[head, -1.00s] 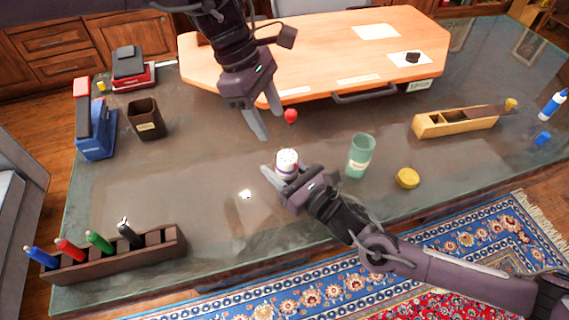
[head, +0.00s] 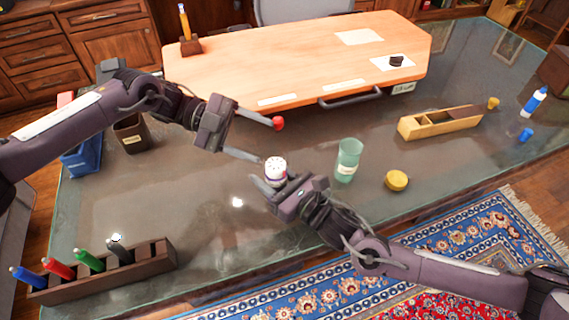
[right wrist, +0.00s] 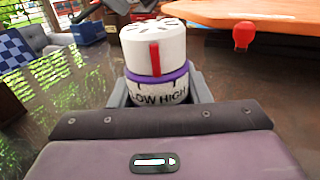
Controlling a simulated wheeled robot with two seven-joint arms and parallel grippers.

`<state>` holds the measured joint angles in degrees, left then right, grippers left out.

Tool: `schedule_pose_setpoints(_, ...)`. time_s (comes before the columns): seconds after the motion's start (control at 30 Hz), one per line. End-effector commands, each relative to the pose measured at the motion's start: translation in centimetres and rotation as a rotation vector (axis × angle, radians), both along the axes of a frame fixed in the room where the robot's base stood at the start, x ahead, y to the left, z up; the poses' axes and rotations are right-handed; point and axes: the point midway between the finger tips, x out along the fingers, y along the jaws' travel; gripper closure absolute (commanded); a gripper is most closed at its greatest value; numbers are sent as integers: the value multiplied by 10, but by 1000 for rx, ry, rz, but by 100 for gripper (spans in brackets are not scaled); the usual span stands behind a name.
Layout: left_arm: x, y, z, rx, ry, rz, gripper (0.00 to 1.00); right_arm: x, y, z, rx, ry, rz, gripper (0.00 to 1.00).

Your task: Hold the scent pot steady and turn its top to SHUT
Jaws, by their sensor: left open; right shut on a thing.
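The scent pot (head: 275,168) is upright, with a white holed top and a purple band. In the right wrist view the pot (right wrist: 157,60) shows a red bar on its top, above and between the words LOW and HIGH on its base. No SHUT word shows on the visible side. My right gripper (head: 274,184) is shut around the pot's base, one finger on each side. My left gripper (head: 266,141) is open and empty, with its lower fingertip close to the pot's top; whether it touches I cannot tell.
A red knob-like thing (head: 278,123) is beside the left gripper's upper fingertip. A green cup (head: 348,160) and a yellow lid (head: 396,180) are right of the pot. A raised wooden board (head: 300,60) lies behind. A marker rack (head: 105,272) is front left; the glass between is clear.

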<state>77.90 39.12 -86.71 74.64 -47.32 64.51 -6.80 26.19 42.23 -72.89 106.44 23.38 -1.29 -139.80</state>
Motion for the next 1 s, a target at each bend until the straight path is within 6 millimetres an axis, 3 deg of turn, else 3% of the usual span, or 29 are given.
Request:
schedule_pose_setpoints(0.2,-5,36,-33,7,515,133,40,0,0,0,0,0,0,85)
schedule_pose_setpoints(0.47,-9,52,-47,15,776,177,40,0,0,0,0,0,0,85)
schedule_pose_setpoints(0.67,-16,30,-48,15,789,173,40,0,0,0,0,0,0,85)
schedule_pose_setpoints(1.0,-32,-35,-47,15,786,175,40,0,0,0,0,0,0,85)
